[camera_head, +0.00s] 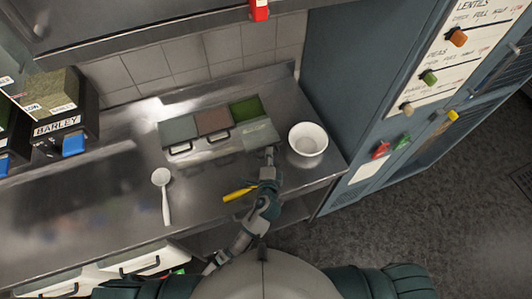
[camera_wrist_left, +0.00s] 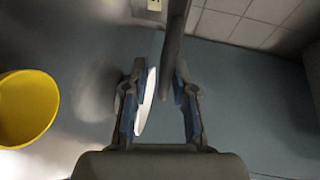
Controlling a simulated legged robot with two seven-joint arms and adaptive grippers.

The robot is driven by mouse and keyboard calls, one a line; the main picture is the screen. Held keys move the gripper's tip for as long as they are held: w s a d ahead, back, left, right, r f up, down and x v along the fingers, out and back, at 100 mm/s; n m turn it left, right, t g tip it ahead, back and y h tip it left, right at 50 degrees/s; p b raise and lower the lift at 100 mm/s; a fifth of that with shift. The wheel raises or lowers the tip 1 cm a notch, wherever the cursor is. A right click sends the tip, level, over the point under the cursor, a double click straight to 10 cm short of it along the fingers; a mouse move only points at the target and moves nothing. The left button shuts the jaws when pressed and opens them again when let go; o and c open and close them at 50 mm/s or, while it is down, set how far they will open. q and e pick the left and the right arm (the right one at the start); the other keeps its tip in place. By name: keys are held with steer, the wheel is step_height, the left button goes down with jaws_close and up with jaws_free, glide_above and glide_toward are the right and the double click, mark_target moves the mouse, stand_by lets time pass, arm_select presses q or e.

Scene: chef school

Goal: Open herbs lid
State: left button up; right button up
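The container block on the steel counter has a grey lid (camera_head: 179,130) at left, a brown lid (camera_head: 213,121) in the middle and a green compartment (camera_head: 246,108) at right, which shows uncovered. A grey-green lid (camera_head: 260,134) lies in front of the green part, displaced toward me. My left gripper (camera_head: 268,156) is at the front edge of this lid. In the left wrist view, its fingers (camera_wrist_left: 160,85) are apart, with a dark bar (camera_wrist_left: 174,45), seemingly the lid handle, between them, nearer the right-hand finger. My right gripper is out of view.
A white bowl (camera_head: 308,139) stands just right of the lid. A yellow-handled item (camera_head: 240,193) lies left of my left forearm, and a white spoon (camera_head: 162,190) lies further left. A barley box (camera_head: 58,103) is at far left. A blue cabinet (camera_head: 340,80) borders the counter's right side.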

arm_select(q)
steer(key=shift+o, duration=0.2)
steer(key=shift+w+d, duration=0.25)
steer(key=shift+w, duration=0.05)
steer(key=shift+d, duration=0.1)
steer(key=d+v, duration=0.1)
steer(key=v, duration=1)
steer(key=shift+s+a, duration=0.3)
steer(key=shift+s, duration=0.1)
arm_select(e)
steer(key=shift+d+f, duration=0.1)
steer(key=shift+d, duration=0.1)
arm_select(q)
steer(key=shift+a, duration=0.35)
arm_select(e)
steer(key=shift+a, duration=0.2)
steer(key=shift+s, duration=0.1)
